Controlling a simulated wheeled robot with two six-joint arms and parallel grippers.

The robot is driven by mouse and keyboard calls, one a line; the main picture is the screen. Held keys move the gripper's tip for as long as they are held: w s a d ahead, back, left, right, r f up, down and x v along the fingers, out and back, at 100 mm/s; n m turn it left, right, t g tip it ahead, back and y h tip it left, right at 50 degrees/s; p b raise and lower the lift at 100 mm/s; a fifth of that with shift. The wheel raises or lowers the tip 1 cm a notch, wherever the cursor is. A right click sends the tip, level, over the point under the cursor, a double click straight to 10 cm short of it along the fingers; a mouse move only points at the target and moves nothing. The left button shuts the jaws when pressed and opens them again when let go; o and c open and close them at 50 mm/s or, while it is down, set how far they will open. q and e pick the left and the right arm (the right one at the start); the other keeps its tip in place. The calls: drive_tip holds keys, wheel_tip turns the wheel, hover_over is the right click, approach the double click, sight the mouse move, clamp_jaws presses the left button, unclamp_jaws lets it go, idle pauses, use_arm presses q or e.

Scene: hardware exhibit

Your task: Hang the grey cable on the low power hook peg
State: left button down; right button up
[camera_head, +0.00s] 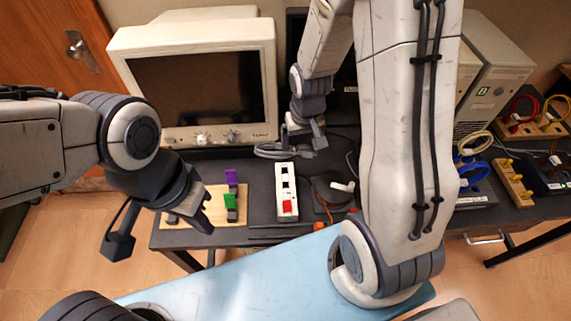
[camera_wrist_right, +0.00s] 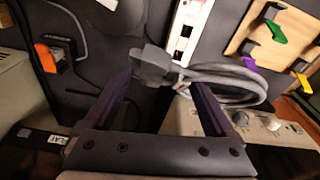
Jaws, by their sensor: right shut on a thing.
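The grey cable (camera_wrist_right: 225,80) is a coiled loop with a blocky grey plug end (camera_wrist_right: 150,62). It lies between the fingers of my right gripper (camera_wrist_right: 168,100), which is shut on it. In the head view the cable (camera_head: 272,151) shows beside my right gripper (camera_head: 304,140), above the dark bench behind the white power strip. My left gripper (camera_head: 207,210) is open and empty over the front left of the bench, by a wooden board. Yellow pegs (camera_head: 512,170) stand on a wooden block at the right; I cannot tell which peg is the low power one.
A white power strip with a red switch (camera_head: 287,190) lies mid-bench. The wooden board (camera_head: 232,236) carries purple and green hooks. A beige monitor (camera_head: 195,75) stands behind. Blue, yellow and red cables (camera_head: 475,170) crowd the right. My right arm hides part of the bench.

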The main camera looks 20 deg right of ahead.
wheel_tip(320, 180, down, 9)
drive_tip(key=shift+d+f+b, duration=0.15)
drive_tip(key=shift+b, duration=1)
